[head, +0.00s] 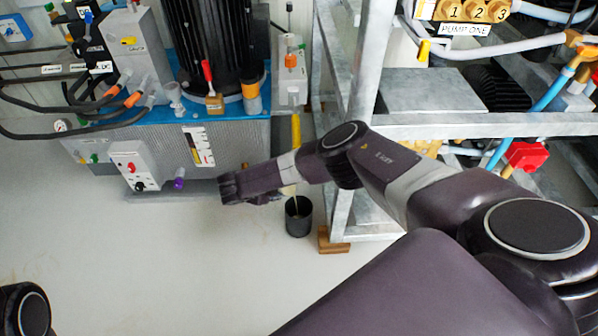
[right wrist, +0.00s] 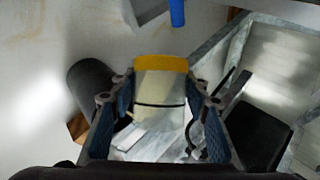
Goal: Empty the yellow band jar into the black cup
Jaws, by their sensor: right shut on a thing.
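My right gripper (right wrist: 160,100) is shut on the yellow band jar (right wrist: 160,85), a pale translucent jar with a yellow end and a dark line across it, between the blue finger pads. The black cup (head: 298,217) stands on the floor, upright, beside the metal frame. It also shows left of the jar in the right wrist view (right wrist: 88,85), partly behind a finger. In the head view my right forearm reaches over just above the cup; a small pale bit shows under it near the cup's mouth, and the jar is mostly hidden. I cannot tell the jar's contents. My left gripper is out of view.
A wooden block (head: 332,242) sits under the metal frame's foot (head: 352,205) right of the cup. The floor to the left and front is clear.

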